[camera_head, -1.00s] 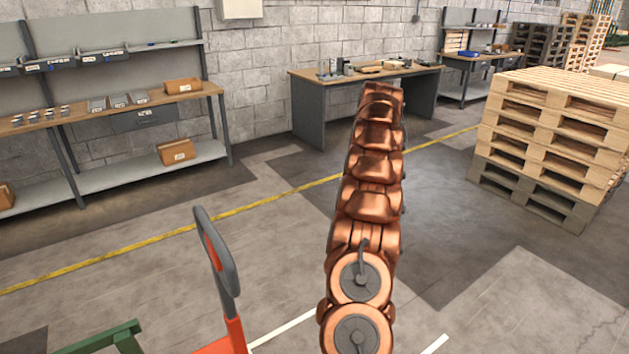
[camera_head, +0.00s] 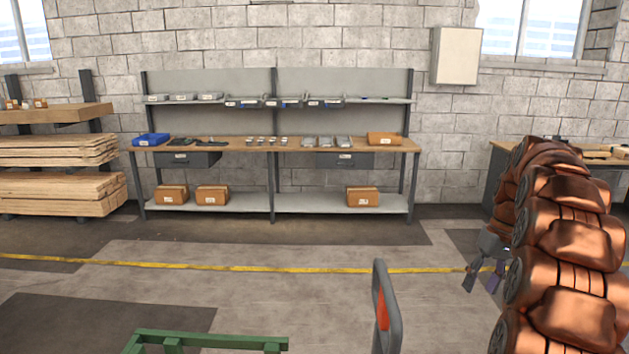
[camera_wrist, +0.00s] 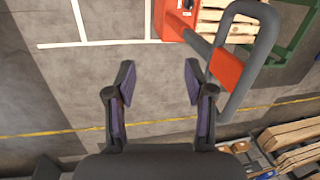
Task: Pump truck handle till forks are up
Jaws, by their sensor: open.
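The truck handle (camera_head: 387,312), a grey loop with a red-orange panel, stands at the bottom of the head view. In the wrist view the handle (camera_wrist: 254,50) rises at the upper right from the orange truck body (camera_wrist: 174,20). My gripper (camera_head: 481,284) is left of my copper arm in the head view, to the right of the handle and apart from it. In the wrist view my gripper (camera_wrist: 158,84) is open and empty, with the handle just right of its right finger. The forks are not clearly visible.
A green frame (camera_head: 210,340) is at the bottom, left of the handle. A workbench (camera_head: 275,145) with bins and boxes stands along the back wall. Stacked timber (camera_head: 60,180) is at the left. A yellow line (camera_head: 240,268) crosses open floor.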

